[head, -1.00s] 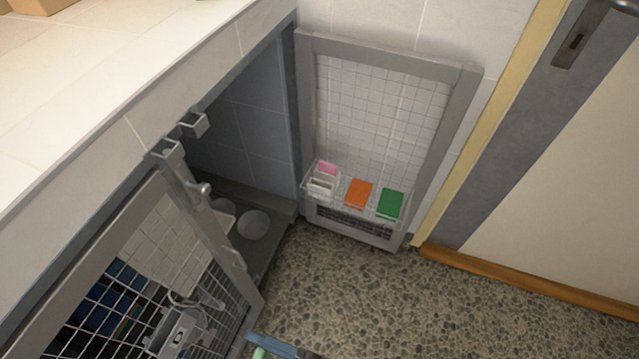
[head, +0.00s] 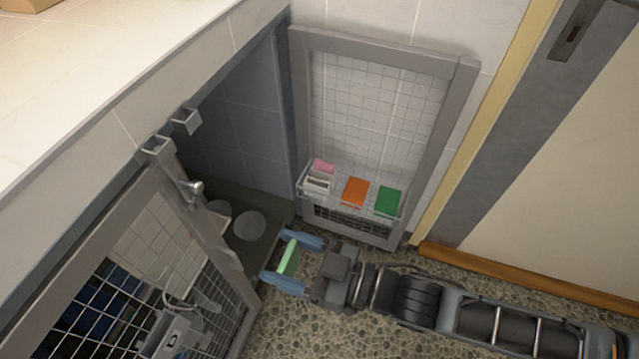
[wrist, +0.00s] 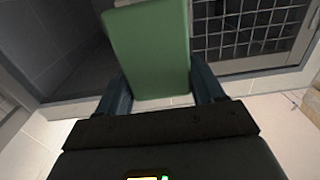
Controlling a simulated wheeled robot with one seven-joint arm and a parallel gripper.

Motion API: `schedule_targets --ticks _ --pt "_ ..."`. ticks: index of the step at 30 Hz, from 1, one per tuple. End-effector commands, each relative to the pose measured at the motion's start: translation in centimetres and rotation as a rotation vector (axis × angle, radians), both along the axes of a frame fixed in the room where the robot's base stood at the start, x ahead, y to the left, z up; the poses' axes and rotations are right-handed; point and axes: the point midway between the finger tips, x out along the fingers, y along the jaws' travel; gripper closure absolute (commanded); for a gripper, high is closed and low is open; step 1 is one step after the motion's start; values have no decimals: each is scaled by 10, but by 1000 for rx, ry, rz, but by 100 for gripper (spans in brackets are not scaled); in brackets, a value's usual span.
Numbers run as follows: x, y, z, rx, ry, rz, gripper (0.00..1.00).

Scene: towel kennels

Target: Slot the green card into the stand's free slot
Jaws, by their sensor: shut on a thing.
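My gripper (head: 277,258) is shut on a light green card (head: 289,257), held between its blue fingers above the floor in front of the open kennel. In the wrist view the green card (wrist: 150,48) stands out past the fingers and fills the upper middle. A small white stand (head: 318,185) sits at the left end of the wire basket on the open kennel door, with a pink card (head: 324,166) at its back. The gripper and card are apart from the stand, below and left of it. The stand's slots are too small to make out clearly.
The wire basket (head: 373,216) also holds an orange block (head: 355,191) and a darker green block (head: 388,201). Grey bowls (head: 250,226) are in the kennel. Another mesh door (head: 190,275) stands at the left, close to the gripper. A wooden-edged wall is at the right.

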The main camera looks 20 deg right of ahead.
Motion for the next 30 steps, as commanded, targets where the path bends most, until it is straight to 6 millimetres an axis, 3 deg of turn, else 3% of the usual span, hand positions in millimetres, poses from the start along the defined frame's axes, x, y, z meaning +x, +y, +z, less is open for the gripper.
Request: schedule_targets --ticks 30 --pt "152 -99 -39 -4 -2 1 62"
